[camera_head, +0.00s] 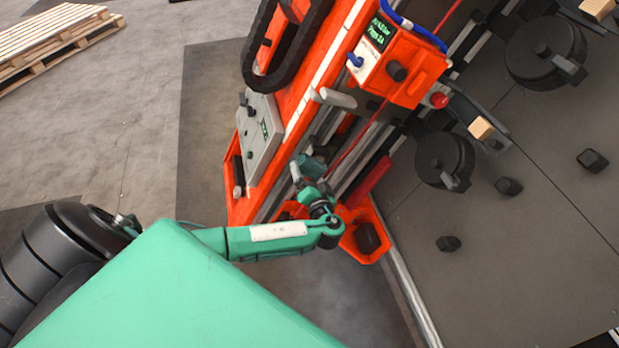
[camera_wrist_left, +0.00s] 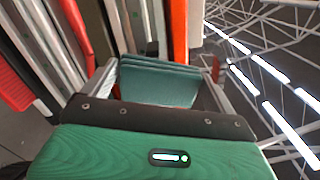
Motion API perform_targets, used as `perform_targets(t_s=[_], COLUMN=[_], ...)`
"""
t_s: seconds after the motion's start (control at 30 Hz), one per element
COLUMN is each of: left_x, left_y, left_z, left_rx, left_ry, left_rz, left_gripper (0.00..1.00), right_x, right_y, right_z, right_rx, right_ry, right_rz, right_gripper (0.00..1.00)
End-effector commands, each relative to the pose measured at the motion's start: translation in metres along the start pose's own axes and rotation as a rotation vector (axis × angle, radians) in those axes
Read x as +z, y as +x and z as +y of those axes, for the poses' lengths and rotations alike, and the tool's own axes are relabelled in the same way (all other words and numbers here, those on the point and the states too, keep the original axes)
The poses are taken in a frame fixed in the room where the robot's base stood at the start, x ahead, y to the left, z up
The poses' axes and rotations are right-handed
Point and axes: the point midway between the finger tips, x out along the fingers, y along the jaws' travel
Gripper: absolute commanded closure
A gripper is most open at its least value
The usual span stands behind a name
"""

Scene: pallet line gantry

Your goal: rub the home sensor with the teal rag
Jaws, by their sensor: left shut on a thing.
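My left gripper (camera_head: 308,178) is at the lower end of the orange gantry carriage, close to its rails. In the left wrist view its two fingers (camera_wrist_left: 158,82) are shut on the teal rag (camera_wrist_left: 160,84), which shows as a folded, layered pad between them. In the head view a small part of the rag (camera_head: 313,164) shows beyond the gripper. I cannot clearly make out the home sensor; the gripper and rag hide part of the rail area in front of it. I cannot tell whether the rag touches anything. My right gripper is not in view.
The orange carriage (camera_head: 300,95) carries a grey panel (camera_head: 260,140) and a control box (camera_head: 398,62) with a lit display and red button. Black wheels (camera_head: 444,160) and small blocks are at the right. A wooden pallet (camera_head: 50,40) lies far left.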

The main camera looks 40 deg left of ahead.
Motion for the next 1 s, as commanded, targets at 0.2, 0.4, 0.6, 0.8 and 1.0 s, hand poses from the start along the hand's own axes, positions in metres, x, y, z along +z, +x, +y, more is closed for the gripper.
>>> perform_targets(t_s=[0.2, 0.4, 0.6, 0.8, 1.0], left_x=[0.0, 0.001, 0.0, -0.006, -0.016], left_y=[0.005, 0.009, 0.01, 0.008, 0.007], left_z=[0.0, 0.001, 0.002, 0.015, 0.027], left_rx=[0.0, 0.0, 0.0, 0.0, 0.001], left_ry=[0.0, 0.0, 0.0, -0.003, -0.001], left_rz=[0.001, 0.0, 0.0, 0.0, 0.0], left_gripper=[0.28, 0.28, 0.28, 0.28, 0.28], right_x=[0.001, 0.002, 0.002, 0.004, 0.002], right_y=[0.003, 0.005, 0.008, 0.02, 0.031], right_z=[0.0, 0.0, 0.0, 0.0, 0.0], right_rx=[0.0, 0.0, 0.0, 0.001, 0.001], right_ry=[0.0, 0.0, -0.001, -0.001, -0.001], right_rz=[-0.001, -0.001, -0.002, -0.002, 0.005], right_gripper=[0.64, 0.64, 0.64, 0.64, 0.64])
